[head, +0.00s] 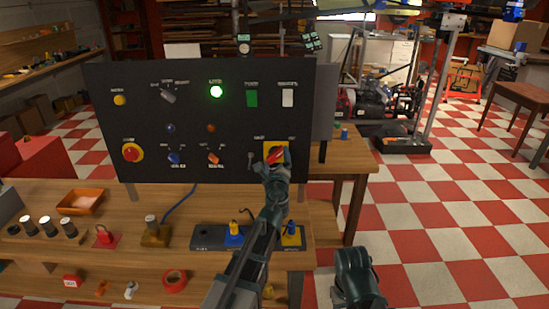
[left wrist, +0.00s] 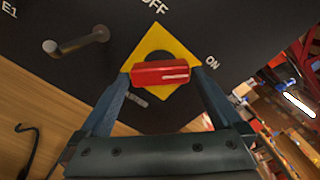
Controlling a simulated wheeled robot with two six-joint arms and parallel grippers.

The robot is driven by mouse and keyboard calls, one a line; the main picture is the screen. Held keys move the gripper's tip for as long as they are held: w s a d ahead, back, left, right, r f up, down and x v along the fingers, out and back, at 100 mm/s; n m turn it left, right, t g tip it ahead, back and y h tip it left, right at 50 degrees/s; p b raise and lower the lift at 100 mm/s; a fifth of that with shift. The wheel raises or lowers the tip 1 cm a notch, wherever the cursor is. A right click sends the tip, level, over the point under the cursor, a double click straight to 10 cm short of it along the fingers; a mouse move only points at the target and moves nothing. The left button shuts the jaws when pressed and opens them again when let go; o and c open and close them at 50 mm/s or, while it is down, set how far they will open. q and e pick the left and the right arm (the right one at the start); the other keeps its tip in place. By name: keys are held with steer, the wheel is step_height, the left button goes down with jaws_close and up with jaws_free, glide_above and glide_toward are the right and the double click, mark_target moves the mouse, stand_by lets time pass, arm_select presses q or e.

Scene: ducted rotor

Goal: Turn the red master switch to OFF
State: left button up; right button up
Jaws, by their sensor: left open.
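The red master switch (head: 274,155) sits on a yellow plate at the lower right of the black panel (head: 220,125). Its bar-shaped red handle (left wrist: 160,73) is tilted in the head view, its upper end towards the ON label at the right. The OFF label (left wrist: 155,6) is at the top in the left wrist view. My left gripper (head: 277,160) is at the switch and partly covers it. In the left wrist view, its open fingers (left wrist: 160,76) stand on either side of the handle, close to its ends; I cannot tell whether they touch it.
A metal peg (left wrist: 75,42) sticks out of the panel beside the switch. The panel also bears a lit green lamp (head: 216,92), a red knob (head: 132,153) and several smaller switches. The wooden bench (head: 130,275) below holds several small items, including an orange tray (head: 82,202).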

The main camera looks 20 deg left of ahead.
arm_select(q)
steer(key=shift+w+a, duration=0.15)
steer(key=shift+w, duration=0.35)
steer(key=shift+s, duration=0.1)
steer(key=c, duration=1)
